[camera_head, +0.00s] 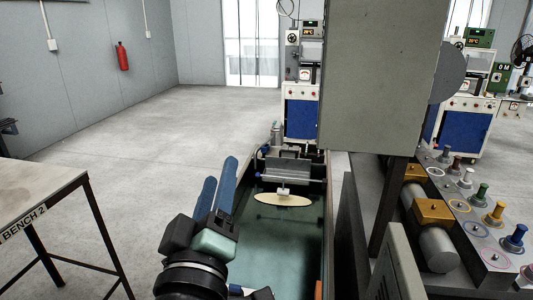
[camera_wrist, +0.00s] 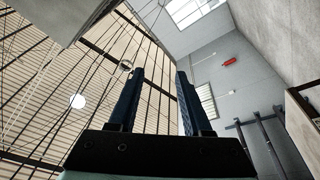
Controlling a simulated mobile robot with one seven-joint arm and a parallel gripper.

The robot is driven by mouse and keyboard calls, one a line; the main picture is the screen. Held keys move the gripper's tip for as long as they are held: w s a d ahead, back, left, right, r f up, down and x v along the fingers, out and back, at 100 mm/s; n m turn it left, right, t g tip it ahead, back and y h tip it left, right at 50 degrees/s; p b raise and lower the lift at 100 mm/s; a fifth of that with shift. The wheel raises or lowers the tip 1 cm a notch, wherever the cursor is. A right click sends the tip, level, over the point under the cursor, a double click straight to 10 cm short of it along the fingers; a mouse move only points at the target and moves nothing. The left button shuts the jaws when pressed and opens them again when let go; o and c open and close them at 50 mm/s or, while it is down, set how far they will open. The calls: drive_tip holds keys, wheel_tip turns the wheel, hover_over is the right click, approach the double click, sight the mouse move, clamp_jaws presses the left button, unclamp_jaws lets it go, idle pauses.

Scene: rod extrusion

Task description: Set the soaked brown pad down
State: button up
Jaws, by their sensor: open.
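My gripper (camera_head: 220,170) is raised above the left side of the green-floored trough (camera_head: 310,244), its two blue fingers pointing up. In the wrist view my gripper (camera_wrist: 160,72) has its fingers apart, with nothing between them. No brown pad can be made out for certain. A flat, pale tan oval piece (camera_head: 283,200) is in the trough, beyond my gripper and apart from it. I cannot tell whether this oval is the pad or whether it is wet.
Bench 2 (camera_head: 40,195) stands at the left. A large grey cabinet (camera_head: 385,75) blocks the view at upper right. A panel with coloured knobs (camera_head: 480,215) and rollers is at the right. Open floor (camera_head: 125,140) lies at left and behind.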

drive_tip(key=s+d+r+m+t, duration=0.2)
drive_tip(key=s+r+m, duration=0.1)
drive_tip(key=r, duration=0.4)
drive_tip(key=s+d+r+m+t, duration=0.2)
drive_tip(key=s+r, duration=0.3)
drive_tip(key=r, duration=0.3)
drive_tip(key=s+d+r+m+t, duration=0.2)
drive_tip(key=s+r+m+t, duration=0.1)
drive_tip(key=r, duration=0.5)
drive_tip(key=shift+s+d+r+m+y, duration=0.3)
drive_tip(key=shift+s+m+y, duration=0.1)
drive_tip(key=shift+s+m, duration=0.15)
